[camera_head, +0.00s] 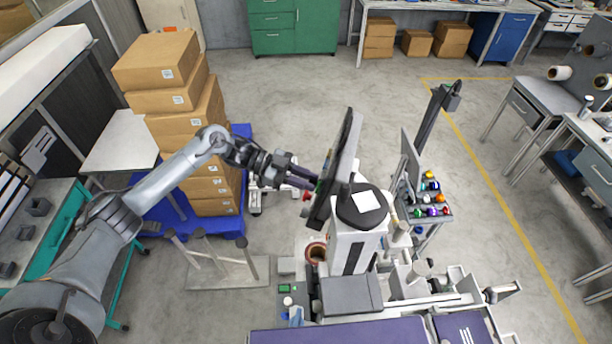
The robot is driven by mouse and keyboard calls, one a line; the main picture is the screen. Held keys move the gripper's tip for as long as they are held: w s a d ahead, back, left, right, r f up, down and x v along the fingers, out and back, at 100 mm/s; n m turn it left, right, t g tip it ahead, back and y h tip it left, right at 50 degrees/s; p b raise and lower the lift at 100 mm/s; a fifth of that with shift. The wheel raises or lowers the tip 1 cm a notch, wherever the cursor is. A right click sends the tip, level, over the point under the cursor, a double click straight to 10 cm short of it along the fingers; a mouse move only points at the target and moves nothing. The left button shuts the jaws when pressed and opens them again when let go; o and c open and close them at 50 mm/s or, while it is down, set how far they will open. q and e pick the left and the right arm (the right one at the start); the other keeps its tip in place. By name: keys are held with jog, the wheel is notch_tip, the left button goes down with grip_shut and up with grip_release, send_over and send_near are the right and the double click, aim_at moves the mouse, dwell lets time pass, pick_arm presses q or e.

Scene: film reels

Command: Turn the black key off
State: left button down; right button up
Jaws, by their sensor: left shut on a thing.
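My left arm comes in from the left, and my left gripper (303,182) is at the left face of an upright dark panel (347,145) on the machine. It is shut on what appears to be the black key, which is too small and too covered by the fingers to make out. A green spot (318,185) and a red button (306,196) show right beside the fingertips. The panel is seen nearly edge-on, so most of its face is hidden. My right gripper is not in view.
The white machine (350,245) with a black round top stands under the panel. Cardboard boxes (180,125) are stacked on a blue pallet at left. A rack of coloured balls (432,205) stands at right. A stand with posts (228,270) is below the arm. Floor behind is clear.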

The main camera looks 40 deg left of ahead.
pick_arm(q)
jog(key=shift+r+n+p, duration=0.1)
jog(key=shift+n+p, duration=0.2)
jog(key=shift+n, duration=0.4)
jog(key=c, duration=1.3)
grip_release()
jog(key=b+v, duration=0.4)
jog(key=v, duration=0.6)
jog(key=shift+s+a, duration=0.15)
jog(key=shift+a, duration=0.25)
